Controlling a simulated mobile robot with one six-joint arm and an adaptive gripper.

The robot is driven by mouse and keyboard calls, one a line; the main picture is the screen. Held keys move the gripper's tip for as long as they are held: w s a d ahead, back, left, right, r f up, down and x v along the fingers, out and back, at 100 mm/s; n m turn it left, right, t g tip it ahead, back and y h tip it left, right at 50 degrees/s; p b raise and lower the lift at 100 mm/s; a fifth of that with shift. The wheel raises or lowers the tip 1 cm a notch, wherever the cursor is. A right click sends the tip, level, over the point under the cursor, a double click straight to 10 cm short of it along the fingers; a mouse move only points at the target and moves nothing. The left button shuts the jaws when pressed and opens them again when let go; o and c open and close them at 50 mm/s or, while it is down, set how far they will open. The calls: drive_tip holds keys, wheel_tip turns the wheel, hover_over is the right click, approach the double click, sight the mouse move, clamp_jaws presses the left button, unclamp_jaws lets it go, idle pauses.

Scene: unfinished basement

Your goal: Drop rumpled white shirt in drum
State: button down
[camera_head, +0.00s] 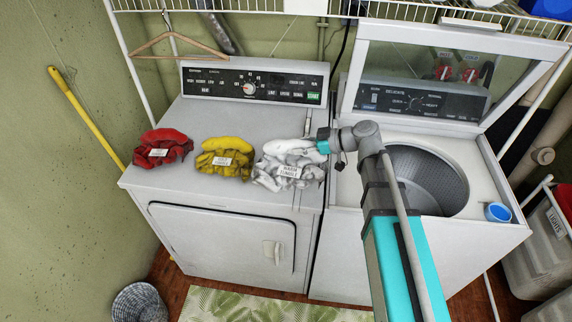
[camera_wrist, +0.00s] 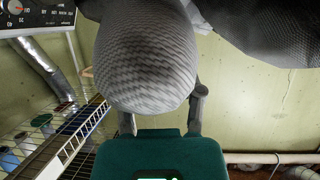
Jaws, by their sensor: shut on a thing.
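The rumpled white shirt (camera_head: 288,165) is at the right end of the top of the left machine, with a paper label on its front. My gripper (camera_head: 318,144) reaches it from the right and is shut on it. In the wrist view the shirt (camera_wrist: 148,60) is a grey-white bulge of woven cloth between the fingers, hiding much of the scene behind. I cannot tell whether the shirt still touches the machine top. The open metal drum (camera_head: 425,178) is in the right machine, partly behind my arm; the part I see looks empty.
A yellow bundle (camera_head: 224,155) and a red bundle (camera_head: 162,148) sit left of the shirt on the left machine (camera_head: 235,122). The raised lid (camera_head: 440,75) stands behind the drum. A blue cup (camera_head: 497,212) stands on the right machine's front right corner.

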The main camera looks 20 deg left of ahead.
drive_tip(key=shift+s+a, duration=0.1)
drive_tip(key=shift+a, duration=0.15)
idle(0.3)
drive_tip(key=w+a+f+b, duration=0.5)
drive_tip(key=w+f+b, duration=0.4)
drive_tip(key=w, duration=0.3)
drive_tip(key=shift+a, duration=0.3)
drive_tip(key=shift+w+a+f+b, duration=0.1)
drive_tip(key=shift+w+f+b, duration=0.1)
drive_tip(key=shift+f+b, duration=0.75)
drive_tip(key=shift+w+a+f+b, duration=0.1)
drive_tip(key=shift+w+f+b, duration=0.05)
drive_tip(key=shift+f+b, duration=0.75)
drive_tip(key=shift+f, duration=0.15)
drive_tip(key=shift+c, duration=1.1)
unclamp_jaws()
